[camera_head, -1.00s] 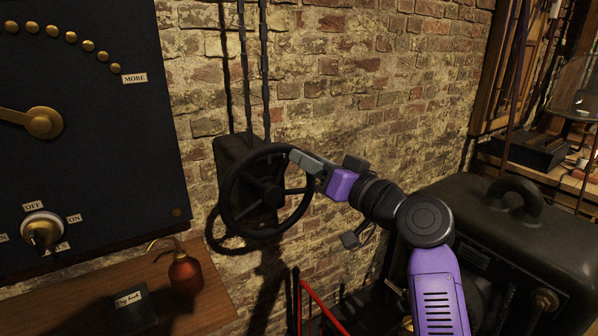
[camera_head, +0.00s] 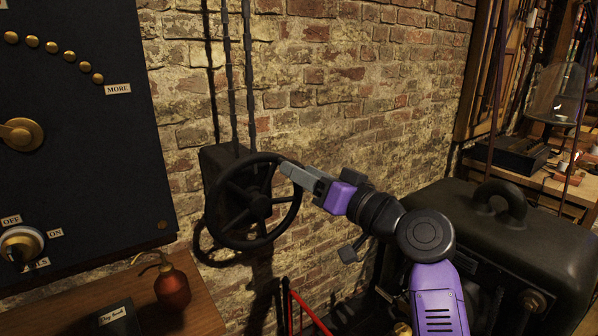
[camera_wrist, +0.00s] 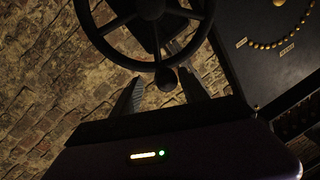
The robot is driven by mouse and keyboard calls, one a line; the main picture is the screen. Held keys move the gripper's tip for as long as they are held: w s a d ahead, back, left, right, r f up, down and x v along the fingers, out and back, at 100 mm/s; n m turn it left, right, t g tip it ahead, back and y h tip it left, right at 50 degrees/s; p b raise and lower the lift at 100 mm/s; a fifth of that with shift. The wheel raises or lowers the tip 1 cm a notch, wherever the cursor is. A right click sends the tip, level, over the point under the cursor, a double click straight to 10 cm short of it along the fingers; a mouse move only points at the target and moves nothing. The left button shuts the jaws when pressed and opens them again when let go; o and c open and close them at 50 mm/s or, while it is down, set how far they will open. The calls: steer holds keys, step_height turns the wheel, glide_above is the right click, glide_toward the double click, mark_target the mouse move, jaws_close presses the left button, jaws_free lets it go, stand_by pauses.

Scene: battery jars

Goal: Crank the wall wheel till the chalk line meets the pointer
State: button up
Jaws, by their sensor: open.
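The dark spoked wall wheel (camera_head: 258,204) is mounted on a black housing on the brick wall, and its rim and spokes also fill the top of the wrist view (camera_wrist: 151,65). A round dark knob (camera_wrist: 166,79) shows at the rim there. My gripper (camera_head: 287,169) has its grey fingers at the wheel's upper right rim. In the wrist view my gripper (camera_wrist: 160,82) is open, with one finger on each side of the knob in the picture. I cannot tell whether they touch it. I cannot make out a chalk line or a pointer.
A black panel (camera_head: 80,150) with brass studs and a switch stands at the left. Below it, a wooden shelf (camera_head: 205,318) holds a red oil can (camera_head: 172,286) and a dark book (camera_head: 116,318). A large black case (camera_head: 540,240) stands right, behind my arm. A red rail (camera_head: 310,312) stands below the wheel.

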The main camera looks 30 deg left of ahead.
steer(key=v, duration=0.6)
steer(key=shift+b, duration=0.3)
stand_by(0.5)
